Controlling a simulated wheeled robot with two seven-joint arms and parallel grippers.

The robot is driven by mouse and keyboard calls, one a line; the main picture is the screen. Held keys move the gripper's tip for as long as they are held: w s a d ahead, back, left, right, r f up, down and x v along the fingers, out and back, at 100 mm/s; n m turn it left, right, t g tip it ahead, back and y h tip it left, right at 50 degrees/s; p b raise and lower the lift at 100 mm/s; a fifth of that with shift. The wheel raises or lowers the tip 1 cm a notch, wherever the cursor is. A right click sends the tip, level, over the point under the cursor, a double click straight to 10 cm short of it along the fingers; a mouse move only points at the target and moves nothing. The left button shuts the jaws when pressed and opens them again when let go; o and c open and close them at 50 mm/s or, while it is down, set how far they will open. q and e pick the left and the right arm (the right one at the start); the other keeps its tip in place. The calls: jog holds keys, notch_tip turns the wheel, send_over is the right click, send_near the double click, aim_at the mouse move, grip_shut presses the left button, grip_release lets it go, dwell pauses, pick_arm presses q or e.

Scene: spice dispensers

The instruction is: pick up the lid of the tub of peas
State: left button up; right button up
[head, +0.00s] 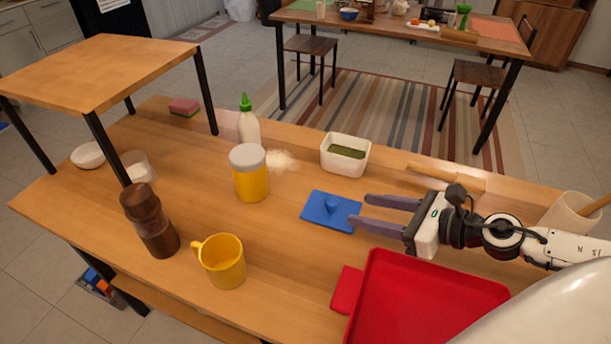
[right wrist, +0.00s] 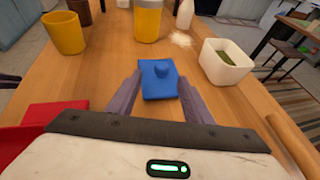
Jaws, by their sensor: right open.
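The blue lid (head: 322,214) with a round knob lies flat on the wooden table, and it also shows in the right wrist view (right wrist: 157,88). The white tub (head: 335,164) with green contents stands uncovered behind it and also shows in the right wrist view (right wrist: 215,72). My right gripper (head: 360,211) is open and empty, its fingers pointing left at the lid's right edge. In the right wrist view the lid lies ahead, between the fingertips (right wrist: 160,80). I cannot tell whether the fingers touch it. My left gripper is out of view.
A red tray (head: 430,300) lies in front of my right gripper. A yellow jar (head: 251,184), a white bottle (head: 249,128), a yellow mug (head: 222,265) and a brown mill (head: 150,222) stand to the left. A rolling pin (head: 440,176) lies behind the gripper.

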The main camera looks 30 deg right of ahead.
aim_at(335, 202)
jog(key=shift+b+x, duration=0.55)
jog(key=shift+x, duration=0.5)
jog(key=shift+w+a, duration=0.2)
jog(key=shift+w, duration=0.1)
jog(key=shift+w+a+f, duration=0.15)
jog(key=shift+w, duration=0.1)
jog(key=shift+w+a+f+b, duration=0.25)
jog(key=shift+w+b, duration=0.1)
jog(key=shift+w, duration=0.45)
jog(key=shift+p+x, duration=0.35)
jog(key=shift+x, duration=0.75)
jog(key=shift+w+a+f+p, duration=0.15)
jog(key=shift+w+p, duration=0.2)
jog(key=shift+w, duration=0.35)
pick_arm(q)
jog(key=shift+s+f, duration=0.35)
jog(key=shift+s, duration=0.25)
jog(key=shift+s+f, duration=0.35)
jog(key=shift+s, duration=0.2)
pick_arm(e)
jog(key=shift+w+a+f, duration=0.25)
jog(key=shift+w+f, duration=0.2)
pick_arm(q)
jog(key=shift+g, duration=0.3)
pick_arm(e)
jog(key=shift+c, duration=0.3)
